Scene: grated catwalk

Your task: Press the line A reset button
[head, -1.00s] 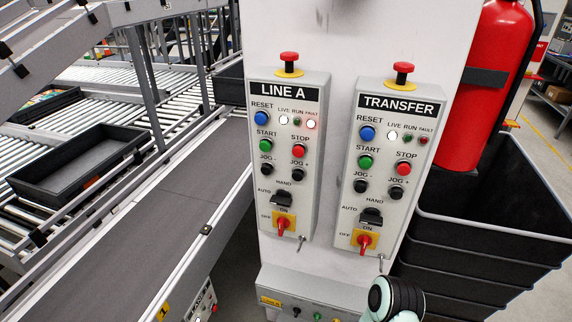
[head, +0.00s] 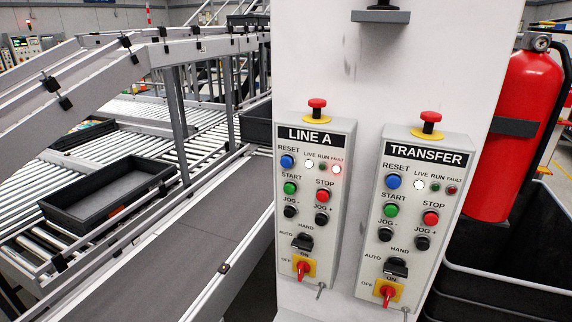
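The LINE A control box (head: 312,215) is mounted on the light grey column in the head view, left of a similar TRANSFER box (head: 421,222). Its blue RESET button (head: 287,162) is at the upper left, under the LINE A label. Beside it, the LIVE lamp is white and the FAULT lamp (head: 336,169) glows bright. A green START button (head: 290,188) and a red STOP button (head: 323,196) sit below. The TRANSFER box has its own blue RESET button (head: 393,181). Neither of my grippers is in view.
A red mushroom button (head: 317,104) tops the LINE A box. A conveyor belt (head: 150,255) runs along the left, with a black tray (head: 120,190) on rollers beyond it. A red fire extinguisher (head: 520,135) and black bins (head: 510,270) stand at the right.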

